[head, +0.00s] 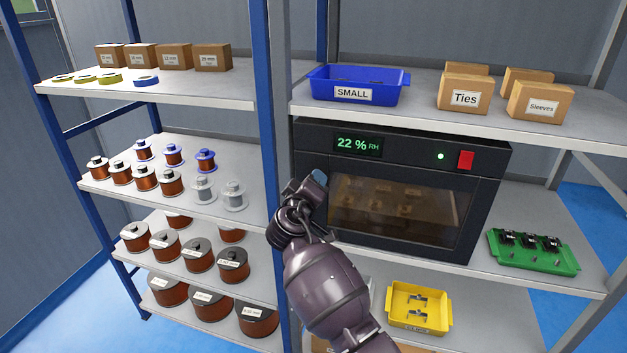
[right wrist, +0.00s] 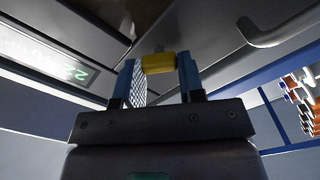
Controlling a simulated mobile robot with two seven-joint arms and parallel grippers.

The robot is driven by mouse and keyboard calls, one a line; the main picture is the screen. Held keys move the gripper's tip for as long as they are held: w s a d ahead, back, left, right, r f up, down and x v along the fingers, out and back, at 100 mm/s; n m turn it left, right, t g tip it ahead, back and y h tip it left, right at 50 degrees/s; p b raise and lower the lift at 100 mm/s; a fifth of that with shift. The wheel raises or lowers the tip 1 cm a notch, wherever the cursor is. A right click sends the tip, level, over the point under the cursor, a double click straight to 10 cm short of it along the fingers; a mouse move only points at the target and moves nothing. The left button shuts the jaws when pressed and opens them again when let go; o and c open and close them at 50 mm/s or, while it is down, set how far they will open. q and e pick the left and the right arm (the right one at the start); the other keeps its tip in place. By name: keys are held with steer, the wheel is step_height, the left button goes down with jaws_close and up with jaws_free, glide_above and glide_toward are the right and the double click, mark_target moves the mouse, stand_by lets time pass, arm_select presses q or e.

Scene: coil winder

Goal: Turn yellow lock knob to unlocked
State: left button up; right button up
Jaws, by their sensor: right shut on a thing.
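The yellow lock knob (right wrist: 158,62) shows in the right wrist view, on the front of the dark cabinet (head: 480,215) with the window and the "22 % RH" display. My right gripper (head: 316,182) is at the left edge of the cabinet front. In the right wrist view its two blue fingers (right wrist: 159,72) are on either side of the knob and shut on it. In the head view the knob is hidden behind my gripper. Which way the knob is turned I cannot tell. The cabinet door is shut. My left gripper is not in view.
A door handle (right wrist: 283,28) sticks out near the knob in the right wrist view. A blue rack post (head: 270,150) stands just left of my right gripper. Wire spools (head: 145,178) fill the left shelves. A yellow tray (head: 447,318) and a green tray (head: 535,262) are on the right.

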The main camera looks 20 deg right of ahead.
arm_select(q)
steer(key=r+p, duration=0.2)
steer(key=p, duration=0.1)
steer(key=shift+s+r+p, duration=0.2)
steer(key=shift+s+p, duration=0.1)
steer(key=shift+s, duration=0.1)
arm_select(e)
steer(key=n, duration=0.7)
steer(key=shift+n, duration=0.3)
steer(key=o, duration=0.9)
steer(key=shift+w, duration=0.1)
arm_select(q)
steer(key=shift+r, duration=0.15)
arm_select(e)
steer(key=shift+o, duration=0.2)
steer(key=shift+f, duration=0.1)
arm_select(q)
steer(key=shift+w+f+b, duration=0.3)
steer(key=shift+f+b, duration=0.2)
steer(key=shift+b, duration=0.4)
arm_select(e)
steer(key=v, duration=1.1)
